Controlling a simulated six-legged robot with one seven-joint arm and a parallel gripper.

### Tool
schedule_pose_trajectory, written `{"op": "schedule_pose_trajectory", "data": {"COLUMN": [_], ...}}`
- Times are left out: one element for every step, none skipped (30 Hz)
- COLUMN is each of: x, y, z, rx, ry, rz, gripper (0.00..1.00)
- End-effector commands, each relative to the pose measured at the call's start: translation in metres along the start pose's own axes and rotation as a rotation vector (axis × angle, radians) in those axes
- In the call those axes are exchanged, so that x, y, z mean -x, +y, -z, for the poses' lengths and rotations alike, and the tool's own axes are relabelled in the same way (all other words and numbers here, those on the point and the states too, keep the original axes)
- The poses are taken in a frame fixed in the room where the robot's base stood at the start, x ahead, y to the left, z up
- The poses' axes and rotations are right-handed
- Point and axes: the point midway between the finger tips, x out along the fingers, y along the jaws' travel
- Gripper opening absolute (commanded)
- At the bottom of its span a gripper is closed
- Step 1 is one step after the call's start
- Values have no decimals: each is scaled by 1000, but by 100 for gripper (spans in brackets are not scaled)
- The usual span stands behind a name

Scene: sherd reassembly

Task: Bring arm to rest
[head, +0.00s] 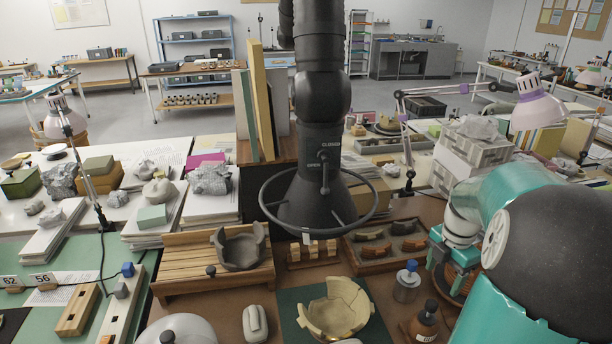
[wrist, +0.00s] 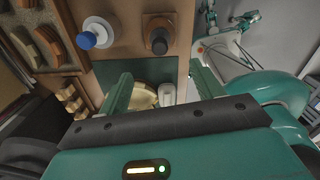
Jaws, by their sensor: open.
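My gripper (wrist: 160,82) shows in the wrist view with its two teal fingers wide apart and nothing held between them. Past the fingers lie part of a cream bowl (wrist: 143,98) and a small white rounded object (wrist: 167,93), on a green mat. In the head view my teal arm (head: 510,195) fills the right side, bent, with its dark joint close to the camera. The gripper's fingers cannot be made out there. The cream broken-rimmed bowl (head: 336,312) stands on the green mat (head: 292,302) at the front centre.
A blue-capped jar (head: 406,284) and an amber bottle (head: 424,322) stand near my arm. A sherd tray (head: 385,262) lies behind them. A black extraction hood (head: 322,200) hangs over the bench. A grey broken vessel (head: 239,248) sits on a wooden stand (head: 180,262) at left.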

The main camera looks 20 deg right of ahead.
Motion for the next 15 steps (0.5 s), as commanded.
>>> {"op": "schedule_pose_trajectory", "data": {"x": [0,0,0,1,3,6,9,13,18,23,28,36,41,46,52], "y": [0,0,1,1,3,6,9,12,16,20,23,27,30,32,34], "z": [0,0,1,3,6,12,18,25,37,48,59,75,88,100,116], "rx": [0,0,-2,-6,-14,-29,-48,-70,-109,-144,-182,-237,-280,-325,-383], "ry": [0,0,-1,-4,-8,-15,-23,-33,-46,-58,-70,-85,-95,-103,-112], "rz": [0,0,0,0,-1,-2,-4,-7,-12,-19,-27,-41,-54,-69,-89], "gripper": [66,66,66,66,66,66,66,66,66,66,66,66,66,66,66]}}
